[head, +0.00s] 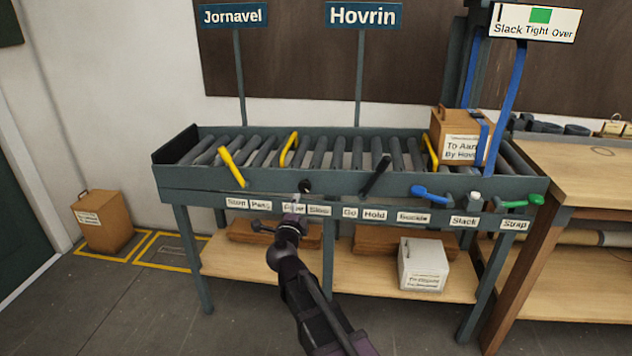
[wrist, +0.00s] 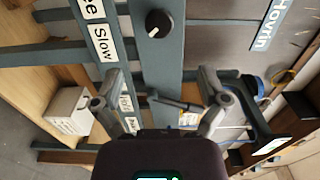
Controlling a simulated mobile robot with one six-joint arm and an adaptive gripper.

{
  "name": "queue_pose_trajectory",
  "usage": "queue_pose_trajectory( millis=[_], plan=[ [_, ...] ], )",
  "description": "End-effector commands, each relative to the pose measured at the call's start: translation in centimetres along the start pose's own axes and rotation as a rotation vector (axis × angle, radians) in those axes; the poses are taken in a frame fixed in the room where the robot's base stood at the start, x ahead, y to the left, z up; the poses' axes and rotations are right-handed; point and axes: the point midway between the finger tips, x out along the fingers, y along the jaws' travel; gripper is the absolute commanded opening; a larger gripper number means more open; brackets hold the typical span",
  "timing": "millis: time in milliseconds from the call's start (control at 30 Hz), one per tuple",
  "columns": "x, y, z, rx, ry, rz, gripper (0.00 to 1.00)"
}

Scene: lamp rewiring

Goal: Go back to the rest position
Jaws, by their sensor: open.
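My gripper (head: 280,210) is in front of the roller conveyor's front rail (head: 330,184), just below the black knob (head: 305,186). In the wrist view my gripper (wrist: 160,88) has its two fingers spread, with nothing held between them. The same black knob (wrist: 159,22) shows beyond the fingertips, apart from them. The "Slow" label (wrist: 104,42) lies to the left of the knob there. In the head view my gripper partly covers the label strip near "Slow".
A yellow lever (head: 232,167), black lever (head: 377,175), blue handle (head: 432,194) and green handle (head: 516,200) stick out along the rail. A tan box (head: 452,121) sits on the rollers. A white box (head: 423,264) stands on the lower shelf. Floor is clear at front left.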

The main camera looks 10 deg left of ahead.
Motion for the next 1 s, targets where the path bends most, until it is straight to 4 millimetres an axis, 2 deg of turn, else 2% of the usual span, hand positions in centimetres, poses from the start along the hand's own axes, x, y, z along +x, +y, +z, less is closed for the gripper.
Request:
queue_pose_trajectory(
  millis=[367, 567, 767, 1000],
  plan=[
    [0.6, -1.1, -1.1, -0.17, -0.183, -0.078, 0.93],
    [0.4, -0.4, -1.9, -0.351, -0.355, -0.099, 0.93],
    [-0.5, 1.7, -3.4, -0.542, -0.524, -0.063, 0.93],
    [-2.4, 5.9, -6.7, -0.765, -0.715, 0.057, 0.93]
  ],
)
